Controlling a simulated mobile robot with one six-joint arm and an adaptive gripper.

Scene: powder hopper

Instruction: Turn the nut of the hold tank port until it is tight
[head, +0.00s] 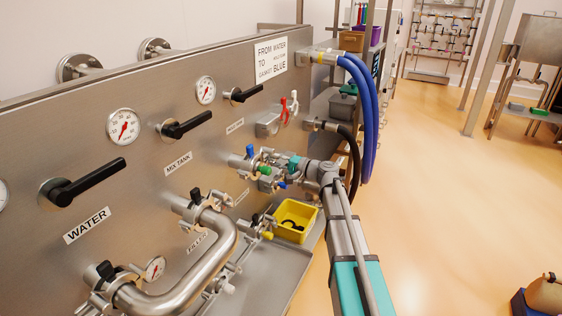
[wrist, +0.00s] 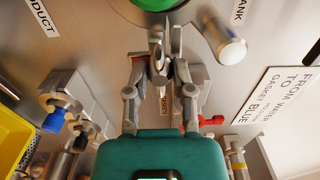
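My gripper (wrist: 158,55) reaches toward the steel panel in the wrist view, its two grey fingers spread apart. A small steel clamp part (wrist: 155,62), seemingly the nut, shows between the fingers; whether they touch it I cannot tell. Just beyond it is a round port with a green face (wrist: 152,3), cut off by the top edge. A label ending in "TANK" (wrist: 238,12) is beside it. In the head view my gripper (head: 270,170) is at the port cluster, with a green part (head: 265,170) by its fingertips. The nut cannot be made out there.
A steel pipe bend (head: 225,240) sticks out at the lower left. Blue hoses (head: 364,110) and a black hose (head: 350,150) hang at the right. Open floor lies right.

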